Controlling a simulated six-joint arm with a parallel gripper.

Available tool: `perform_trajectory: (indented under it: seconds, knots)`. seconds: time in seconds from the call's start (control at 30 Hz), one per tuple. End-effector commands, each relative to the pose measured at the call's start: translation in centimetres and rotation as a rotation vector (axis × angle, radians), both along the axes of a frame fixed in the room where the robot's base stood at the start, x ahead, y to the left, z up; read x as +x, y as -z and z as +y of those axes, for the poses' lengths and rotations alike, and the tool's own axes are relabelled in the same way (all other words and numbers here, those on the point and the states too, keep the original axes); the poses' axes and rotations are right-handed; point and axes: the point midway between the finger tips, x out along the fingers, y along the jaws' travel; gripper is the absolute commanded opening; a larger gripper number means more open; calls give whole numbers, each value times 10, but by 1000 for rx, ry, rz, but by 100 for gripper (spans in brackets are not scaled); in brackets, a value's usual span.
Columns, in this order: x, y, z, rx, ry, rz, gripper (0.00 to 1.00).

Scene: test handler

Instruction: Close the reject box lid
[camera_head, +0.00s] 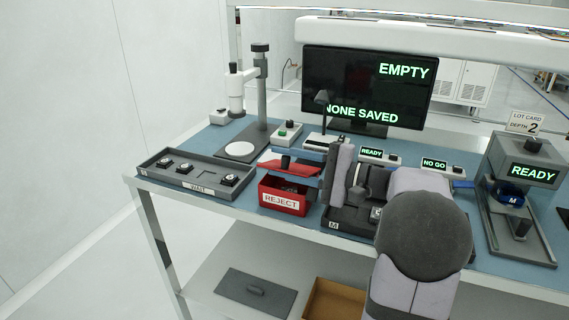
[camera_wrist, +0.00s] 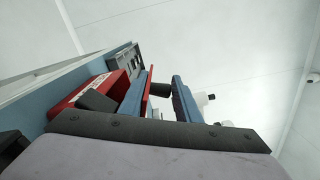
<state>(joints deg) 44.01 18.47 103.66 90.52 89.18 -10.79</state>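The red reject box (camera_head: 283,202) with a white REJECT label stands at the table's front edge. Its red lid (camera_head: 300,169) is raised above the box opening, with a dark knob (camera_head: 285,161) on top. My gripper (camera_head: 308,163) comes in from the right with its fingers apart. In the wrist view one blue finger lies between the box (camera_wrist: 95,92) and the lid (camera_wrist: 149,95). The other finger is on the knob side, and the knob (camera_wrist: 161,89) reaches close to it. Whether the fingers touch lid or knob cannot be told.
A grey WAIT tray (camera_head: 150,172) with several small parts lies left of the box. A stand with a round plate (camera_head: 240,150) is behind it. A grey fixture marked M (camera_head: 345,219) is close on the right, partly hidden by my arm.

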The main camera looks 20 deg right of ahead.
Motion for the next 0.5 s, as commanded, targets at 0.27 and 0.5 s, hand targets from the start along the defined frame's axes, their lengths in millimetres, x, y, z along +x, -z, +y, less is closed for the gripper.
perform_trajectory:
  seconds: [0.27,0.5]
  knots:
    - [-2,1,-3,2,1,2,30]
    - [-21,1,-22,1,3,2,30]
